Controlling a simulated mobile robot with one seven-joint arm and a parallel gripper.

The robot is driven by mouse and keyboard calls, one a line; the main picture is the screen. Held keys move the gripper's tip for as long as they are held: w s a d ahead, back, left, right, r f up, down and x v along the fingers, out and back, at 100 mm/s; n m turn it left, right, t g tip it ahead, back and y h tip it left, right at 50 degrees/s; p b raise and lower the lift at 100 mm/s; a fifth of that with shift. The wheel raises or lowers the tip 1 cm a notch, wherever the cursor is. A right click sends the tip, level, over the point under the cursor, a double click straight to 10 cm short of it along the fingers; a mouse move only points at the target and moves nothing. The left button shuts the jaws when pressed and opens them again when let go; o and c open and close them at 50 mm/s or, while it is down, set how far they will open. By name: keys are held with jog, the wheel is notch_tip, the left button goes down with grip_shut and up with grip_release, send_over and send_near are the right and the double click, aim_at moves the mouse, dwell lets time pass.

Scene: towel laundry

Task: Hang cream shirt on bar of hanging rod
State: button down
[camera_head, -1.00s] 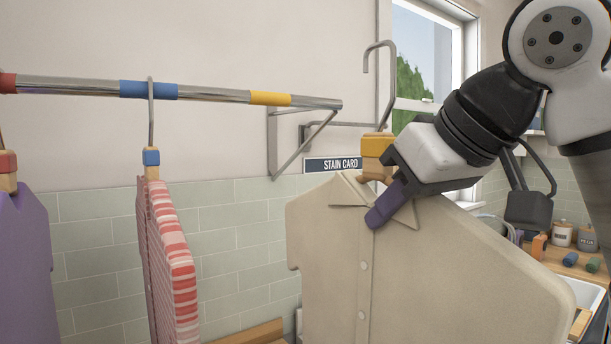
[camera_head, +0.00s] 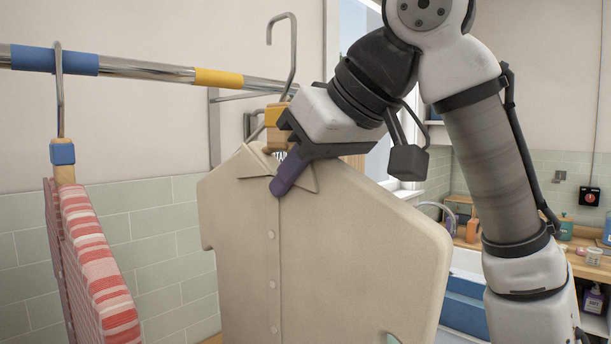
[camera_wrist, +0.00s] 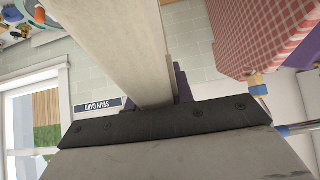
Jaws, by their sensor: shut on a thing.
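The cream shirt (camera_head: 300,250) hangs upright from a hanger with a yellow-orange block (camera_head: 274,116) and a grey hook (camera_head: 283,50). My gripper (camera_head: 283,172) is shut at the collar, near the hanger's neck; one purple finger shows in front. The hanging rod's bar (camera_head: 150,69) is metal with a blue band (camera_head: 55,60) and a yellow band (camera_head: 220,78). The hook's top stands above the bar's height, to the right of the yellow band; whether it is in front of or touching the bar I cannot tell. In the wrist view the shirt (camera_wrist: 122,40) is seen edge-on.
A red-and-white striped garment (camera_head: 92,255) hangs from the bar's blue band on a blue-blocked hanger (camera_head: 62,154), left of the shirt. The stain card sign (camera_wrist: 97,105) is on the tiled wall. A counter and blue basin (camera_head: 462,305) stand at the right.

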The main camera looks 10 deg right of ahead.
aim_at(279, 103)
jog(key=shift+w+a+p, duration=0.25)
jog(key=shift+w+a, duration=1.1)
jog(key=shift+w, duration=0.65)
jog(key=shift+w+a+p, duration=0.2)
jog(key=shift+w+a, duration=1.1)
jog(key=shift+w, duration=0.65)
jog(key=shift+w+a+p, duration=0.25)
jog(key=shift+w+a, duration=1.1)
jog(key=shift+w, duration=0.65)
jog(key=shift+f+b, duration=0.95)
jog(key=shift+f, duration=0.5)
jog(key=c, duration=1.1)
grip_release()
jog(key=b+v, duration=0.1)
jog(key=v, duration=1.2)
jog(key=shift+s+d+r, duration=0.15)
jog(key=shift+s+r, duration=0.1)
